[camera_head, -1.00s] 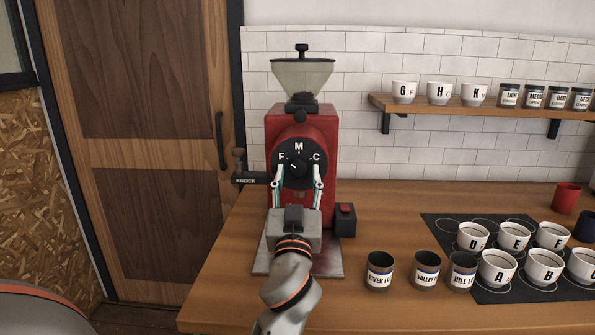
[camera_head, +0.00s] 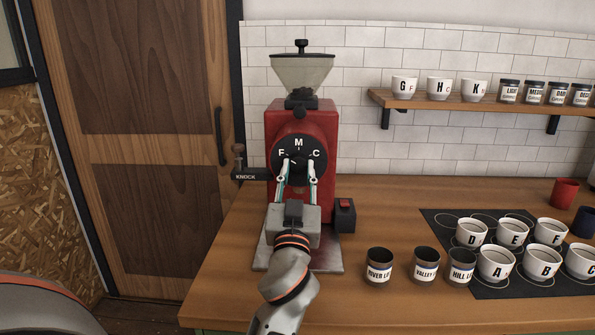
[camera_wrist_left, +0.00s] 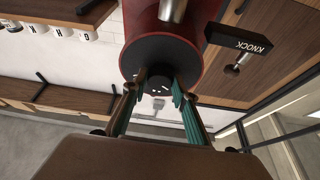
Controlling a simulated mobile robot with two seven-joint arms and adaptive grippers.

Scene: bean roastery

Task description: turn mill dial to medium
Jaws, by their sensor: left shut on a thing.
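The red mill (camera_head: 324,127) stands at the back of the counter with a clear hopper (camera_head: 302,73) on top. Its round black dial plate (camera_head: 299,142) carries the letters F, M and C, with M at the top. The dark knob at its centre is mostly hidden by my fingers; a white mark shows on its left side, toward F. My left gripper (camera_head: 299,166) reaches up from the front and is shut on the knob. In the left wrist view the fingertips (camera_wrist_left: 160,84) close on the dark knob (camera_wrist_left: 159,89) against the black plate (camera_wrist_left: 160,55).
A black knock bar (camera_head: 250,177) sticks out left of the mill. A block with a red switch (camera_head: 345,215) stands to its right. Labelled tins (camera_head: 379,267) and lettered cups (camera_head: 497,263) on a black mat (camera_head: 440,229) are at the right.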

